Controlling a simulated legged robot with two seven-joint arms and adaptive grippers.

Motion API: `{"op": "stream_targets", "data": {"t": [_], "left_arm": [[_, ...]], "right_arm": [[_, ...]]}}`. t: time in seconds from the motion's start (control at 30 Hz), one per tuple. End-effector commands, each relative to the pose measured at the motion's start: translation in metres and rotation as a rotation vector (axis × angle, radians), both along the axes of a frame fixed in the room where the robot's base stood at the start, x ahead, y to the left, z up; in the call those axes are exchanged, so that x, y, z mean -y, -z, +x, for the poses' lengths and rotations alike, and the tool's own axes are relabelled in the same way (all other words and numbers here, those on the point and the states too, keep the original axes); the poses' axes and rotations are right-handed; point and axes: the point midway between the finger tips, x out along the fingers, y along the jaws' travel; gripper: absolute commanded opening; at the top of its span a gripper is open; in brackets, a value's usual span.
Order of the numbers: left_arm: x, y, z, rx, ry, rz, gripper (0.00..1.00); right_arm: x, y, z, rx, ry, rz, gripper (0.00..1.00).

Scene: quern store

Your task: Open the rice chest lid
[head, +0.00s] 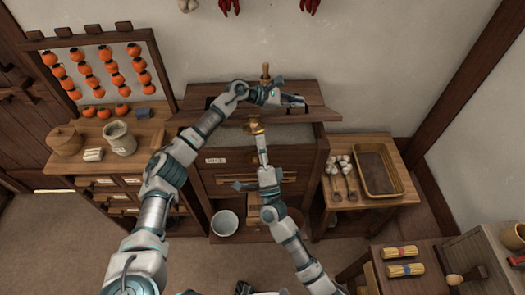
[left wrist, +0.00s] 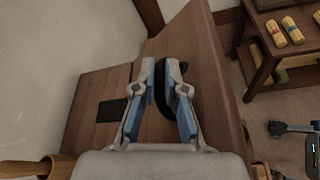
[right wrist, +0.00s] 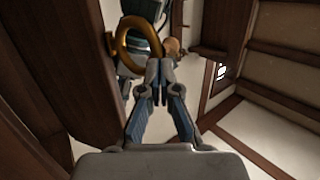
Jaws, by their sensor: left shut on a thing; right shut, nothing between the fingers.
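The rice chest (head: 235,187) stands against the back wall in the head view. My right gripper (head: 261,137) is shut and empty, just beside the ring. Whether they touch is unclear.
A wooden cabinet (head: 150,140) with a jar (head: 120,138) stands left of the chest. A side table with a tray (head: 398,190) and scoops stands right. A white bowl (head: 225,223) is under the chest. Yellow bundles (head: 402,252) lie on a table at lower right.

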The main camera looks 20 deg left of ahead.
Motion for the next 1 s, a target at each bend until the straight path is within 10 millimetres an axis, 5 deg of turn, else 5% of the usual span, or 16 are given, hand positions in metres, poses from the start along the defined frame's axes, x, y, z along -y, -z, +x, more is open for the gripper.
{"op": "stream_targets", "data": {"t": [0.7, 0.73, 0.8, 1.0], "left_arm": [[-0.006, 0.006, 0.003, -0.003, -0.013, 0.008, 0.0], [-0.006, 0.006, 0.003, -0.003, -0.013, 0.008, 0.18], [-0.006, 0.006, 0.003, -0.003, -0.013, 0.008, 0.36], [-0.004, 0.004, 0.001, -0.002, -0.009, 0.007, 0.36]], "right_arm": [[-0.002, -0.016, 0.008, -0.001, 0.0, 0.0, 0.0], [-0.002, -0.016, 0.008, -0.001, 0.0, 0.0, 0.0], [-0.002, -0.016, 0.007, -0.001, 0.0, 0.0, 0.0], [-0.002, -0.017, 0.006, 0.001, 0.0, 0.0, 0.0]]}}
